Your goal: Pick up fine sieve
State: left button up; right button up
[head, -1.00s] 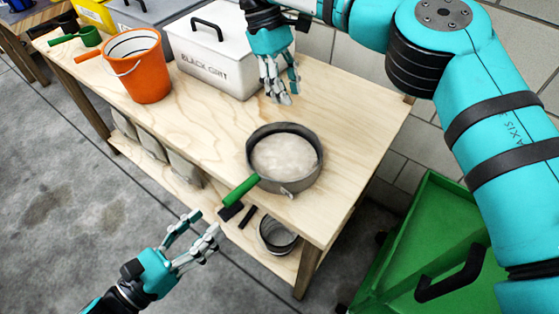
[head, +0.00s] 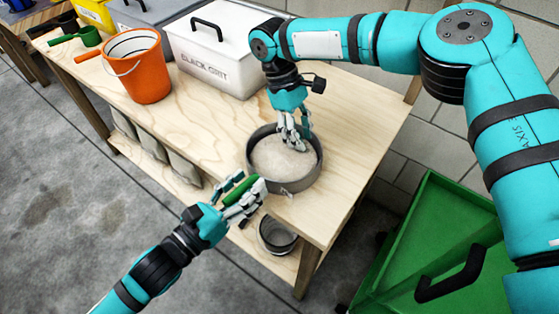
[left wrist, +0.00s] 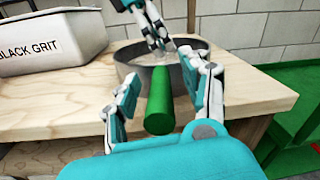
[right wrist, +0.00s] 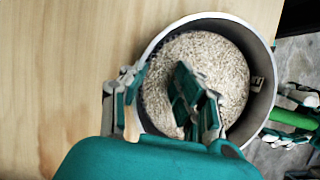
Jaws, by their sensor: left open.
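The fine sieve (head: 303,183) is a round grey metal pan with a pale grainy fill and a green handle (head: 238,190). It sits on the wooden table near the front right corner, its handle sticking out past the front edge. My left gripper (left wrist: 158,105) is open, its fingers on either side of the green handle without closing on it. My right gripper (head: 297,142) is at the sieve's far rim. In the right wrist view its fingers straddle the rim wall (right wrist: 250,110), one inside over the grains and one outside. Whether they touch the rim I cannot tell.
A white "BLACK GRIT" bin (head: 215,50) and an orange bucket (head: 140,68) stand left on the table. A green cart (head: 440,230) is at the right. Another round pan (head: 277,235) sits on the lower shelf. The table's middle is clear.

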pick_arm(q)
jog(key=c, duration=0.7)
pick_arm(e)
grip_shut()
pick_arm(q)
grip_shut()
